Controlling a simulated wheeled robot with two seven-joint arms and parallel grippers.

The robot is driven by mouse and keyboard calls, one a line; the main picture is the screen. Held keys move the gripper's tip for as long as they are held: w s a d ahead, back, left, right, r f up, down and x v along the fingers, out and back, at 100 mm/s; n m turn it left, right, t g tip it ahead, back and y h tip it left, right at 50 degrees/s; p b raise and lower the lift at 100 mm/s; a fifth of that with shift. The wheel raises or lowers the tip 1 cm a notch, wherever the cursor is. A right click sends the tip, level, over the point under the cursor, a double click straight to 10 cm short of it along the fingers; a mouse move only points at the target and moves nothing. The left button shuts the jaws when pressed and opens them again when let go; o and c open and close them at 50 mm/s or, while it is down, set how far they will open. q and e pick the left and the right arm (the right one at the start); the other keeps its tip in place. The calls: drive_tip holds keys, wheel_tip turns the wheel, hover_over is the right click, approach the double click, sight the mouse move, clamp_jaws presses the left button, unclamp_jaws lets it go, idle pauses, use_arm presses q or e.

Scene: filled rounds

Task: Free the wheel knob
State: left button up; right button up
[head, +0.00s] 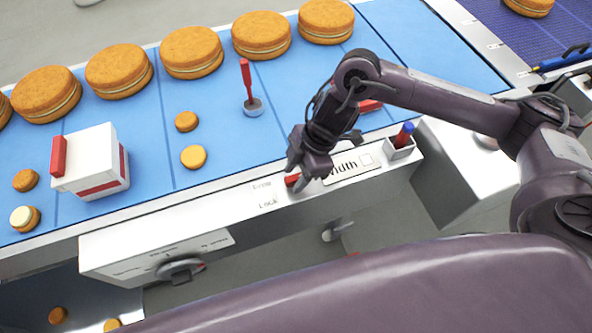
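A white ledge along the belt's near edge carries a label that seems to read "Loose" and "Lock" (266,194). Right beside this label is a small red lever (291,180), partly covered by my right gripper (298,172). The fingers are right at the lever; I cannot tell whether they are closed on it or only around it. A "Width" label (345,170) lies just right of the gripper. A grey knob (180,268) with a red tip sits on the lower front panel. My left gripper is not in view.
The blue belt (220,120) carries large filled rounds (192,52), several small ones, a white and red block (92,160) and a red-handled tool (249,90). A small holder (399,150) with a red and blue item stands right of the gripper.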

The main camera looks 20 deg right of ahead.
drive_tip(key=shift+c, duration=0.4)
clamp_jaws()
